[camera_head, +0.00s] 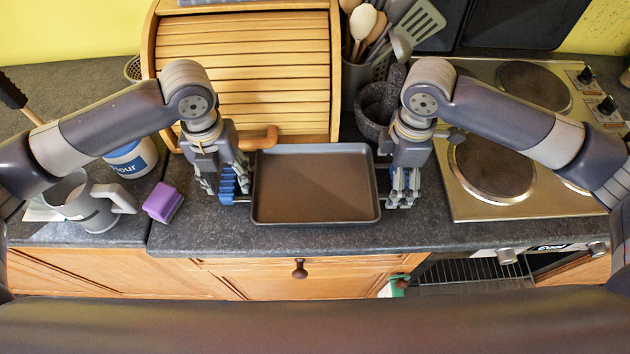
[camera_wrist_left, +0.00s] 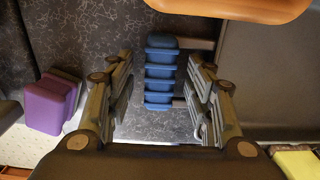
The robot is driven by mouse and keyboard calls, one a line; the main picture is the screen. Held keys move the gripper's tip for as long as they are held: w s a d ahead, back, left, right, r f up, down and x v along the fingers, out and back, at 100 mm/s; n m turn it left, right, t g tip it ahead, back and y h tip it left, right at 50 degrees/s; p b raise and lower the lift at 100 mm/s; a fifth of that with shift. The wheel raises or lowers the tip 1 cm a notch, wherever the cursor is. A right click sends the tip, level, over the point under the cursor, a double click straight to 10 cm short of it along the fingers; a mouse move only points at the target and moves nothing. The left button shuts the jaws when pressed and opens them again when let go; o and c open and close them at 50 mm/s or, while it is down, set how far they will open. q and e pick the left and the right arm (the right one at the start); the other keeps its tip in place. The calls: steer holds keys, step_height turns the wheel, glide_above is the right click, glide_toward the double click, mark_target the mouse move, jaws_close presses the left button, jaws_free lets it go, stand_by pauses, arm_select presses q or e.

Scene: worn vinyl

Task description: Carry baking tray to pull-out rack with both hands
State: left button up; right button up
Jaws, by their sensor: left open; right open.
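The dark baking tray (camera_head: 315,187) lies flat on the grey worktop in front of the roll-top box. A blue ribbed grip (camera_wrist_left: 160,72) is on the tray's left handle; the tray's edge shows at the right of the left wrist view (camera_wrist_left: 262,85). My left gripper (camera_head: 228,188) is open at the tray's left side, with its fingers on either side of the blue grip. My right gripper (camera_head: 403,190) is open at the tray's right side; its fingers mostly hide any handle there. A wire rack (camera_head: 470,273) shows below the counter at the lower right.
The wooden roll-top box (camera_head: 245,60) stands behind the tray. A purple sponge (camera_head: 162,202), a metal jug (camera_head: 95,205) and a flour container (camera_head: 133,158) are at left. A mortar (camera_head: 375,112) and hob (camera_head: 500,200) are at right. The counter's front edge is close.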

arm_select(q)
steer(key=shift+f, duration=0.4)
arm_select(e)
steer(key=shift+f, duration=0.4)
arm_select(q)
steer(key=c, duration=0.9)
arm_select(e)
steer(key=c, duration=0.9)
arm_select(q)
jaws_close()
arm_select(e)
steer(key=c, duration=0.6)
arm_select(q)
steer(key=shift+r, duration=0.2)
arm_select(e)
steer(key=shift+o, duration=0.2)
steer(key=shift+r, duration=0.2)
